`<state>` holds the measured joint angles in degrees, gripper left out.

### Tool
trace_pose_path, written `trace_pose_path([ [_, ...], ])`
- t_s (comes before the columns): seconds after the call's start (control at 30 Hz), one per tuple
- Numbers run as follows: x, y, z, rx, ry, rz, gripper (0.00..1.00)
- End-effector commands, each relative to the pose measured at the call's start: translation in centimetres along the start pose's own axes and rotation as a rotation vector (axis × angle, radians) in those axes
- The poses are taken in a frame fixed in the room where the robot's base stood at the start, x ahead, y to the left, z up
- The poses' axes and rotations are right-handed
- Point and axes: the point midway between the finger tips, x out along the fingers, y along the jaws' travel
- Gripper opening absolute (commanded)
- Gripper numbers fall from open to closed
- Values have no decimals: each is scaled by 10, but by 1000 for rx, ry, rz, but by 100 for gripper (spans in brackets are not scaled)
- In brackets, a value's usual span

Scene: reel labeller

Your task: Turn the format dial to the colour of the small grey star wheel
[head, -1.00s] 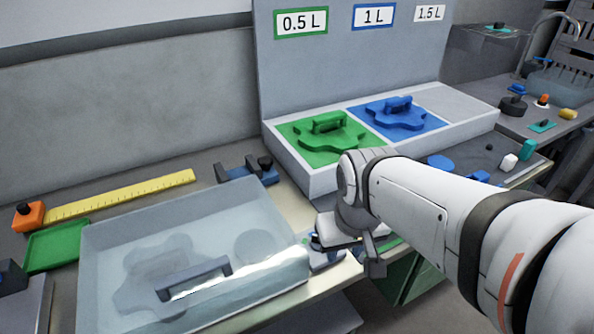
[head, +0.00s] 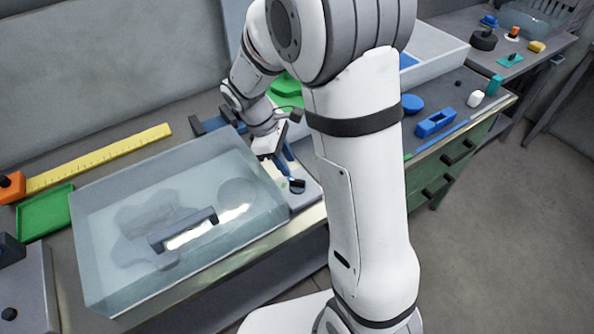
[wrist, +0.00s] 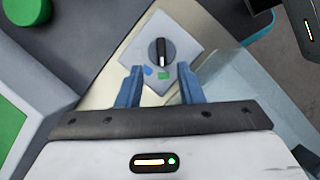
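The format dial is a black knob with a pale line (wrist: 160,52), on a grey plate (wrist: 183,42) with a blue mark (wrist: 148,70) and a green mark (wrist: 163,75). The line lies nearly upright in the wrist view. In the head view the dial (head: 297,186) is beside the clear box. My gripper (wrist: 161,70) is open and empty, its blue fingers on either side of the near end of the plate, short of the knob. A grey star-shaped wheel (head: 135,250) shows dimly through the clear box (head: 95,255), by a dark handle (head: 184,230). Its size is hard to judge.
A green star wheel (head: 285,86) is partly hidden by my arm. A yellow ruler (head: 100,157) and green tray (head: 45,212) lie left. Blue parts (head: 436,123) lie right. In the wrist view, a green round thing (wrist: 27,10) is at upper left.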

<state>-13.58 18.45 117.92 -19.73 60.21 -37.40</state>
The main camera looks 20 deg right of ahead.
Motion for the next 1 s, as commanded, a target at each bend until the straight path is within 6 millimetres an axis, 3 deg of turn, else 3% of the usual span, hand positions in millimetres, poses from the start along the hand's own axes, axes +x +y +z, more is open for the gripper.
trace_pose_path([
  [0.2, 37, -1, 1, 2, -1, -4, 34],
  [0.4, 57, -1, 1, 3, 1, -3, 34],
  [0.73, 61, 0, 1, 5, 2, -2, 33],
  [1.0, 61, 0, 1, 5, 2, -2, 11],
])
